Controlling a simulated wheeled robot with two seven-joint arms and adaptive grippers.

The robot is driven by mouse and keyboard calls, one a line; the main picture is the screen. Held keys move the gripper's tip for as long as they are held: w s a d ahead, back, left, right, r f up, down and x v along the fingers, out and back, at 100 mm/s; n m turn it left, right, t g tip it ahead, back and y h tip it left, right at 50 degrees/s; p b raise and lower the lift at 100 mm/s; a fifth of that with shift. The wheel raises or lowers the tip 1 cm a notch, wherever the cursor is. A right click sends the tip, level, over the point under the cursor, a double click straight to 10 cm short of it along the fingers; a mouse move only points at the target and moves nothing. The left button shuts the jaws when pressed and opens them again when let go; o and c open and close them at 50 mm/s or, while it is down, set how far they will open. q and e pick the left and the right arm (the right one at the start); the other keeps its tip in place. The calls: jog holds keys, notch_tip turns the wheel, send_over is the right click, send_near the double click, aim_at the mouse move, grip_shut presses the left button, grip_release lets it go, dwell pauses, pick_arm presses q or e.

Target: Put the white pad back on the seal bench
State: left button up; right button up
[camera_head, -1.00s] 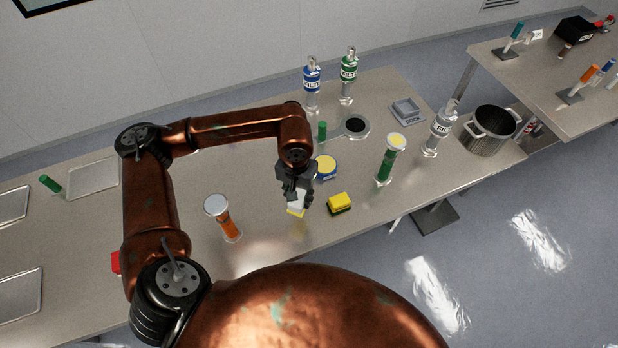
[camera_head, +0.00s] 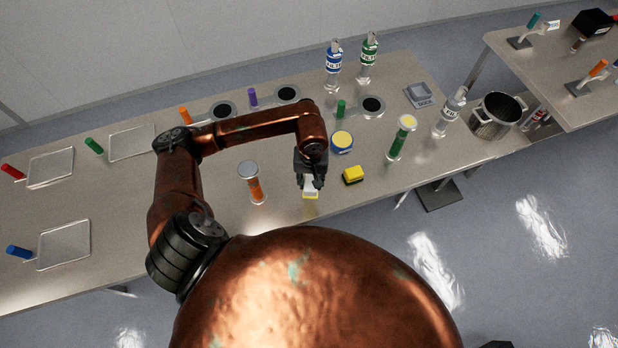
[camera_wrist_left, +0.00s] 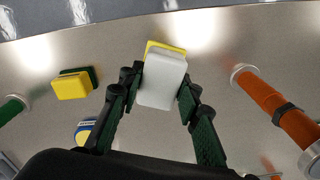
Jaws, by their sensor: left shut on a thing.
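The white pad (camera_head: 310,187) has a yellow layer on its far side. My left gripper (camera_head: 311,181) is shut on it, close over the front part of the long metal bench (camera_head: 120,195). In the left wrist view the pad (camera_wrist_left: 163,82) sits between the two fingertips of my left gripper (camera_wrist_left: 165,95), with the yellow edge showing past the white. I cannot tell whether the pad touches the bench top. My right gripper is not in view.
A yellow-and-green sponge (camera_head: 353,174) and a round yellow-topped tin (camera_head: 342,141) are right of the gripper. An orange-bodied cylinder (camera_head: 256,187) stands to its left, a green one (camera_head: 400,140) farther right. Filter bottles (camera_head: 333,65) stand behind. Bare bench lies left of the orange cylinder.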

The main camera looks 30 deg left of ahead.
aim_at(310, 176)
pick_arm(q)
jog(key=w+a+f, duration=0.1)
jog(key=f, duration=0.1)
jog(key=w+a+f+p, duration=0.1)
jog(key=w+f, duration=0.1)
jog(key=w+a+f, duration=0.1)
jog(key=f, duration=0.1)
jog(key=shift+w+p, duration=0.3)
notch_tip(310, 176, down, 3)
jog(key=shift+w+r+p, duration=0.1)
jog(key=shift+p, duration=0.75)
jog(key=shift+f, duration=0.25)
jog(key=shift+f, duration=0.1)
jog(key=shift+f+b, duration=0.1)
jog(key=shift+b, duration=0.2)
jog(key=o, duration=1.1)
jog(key=shift+o, duration=0.2)
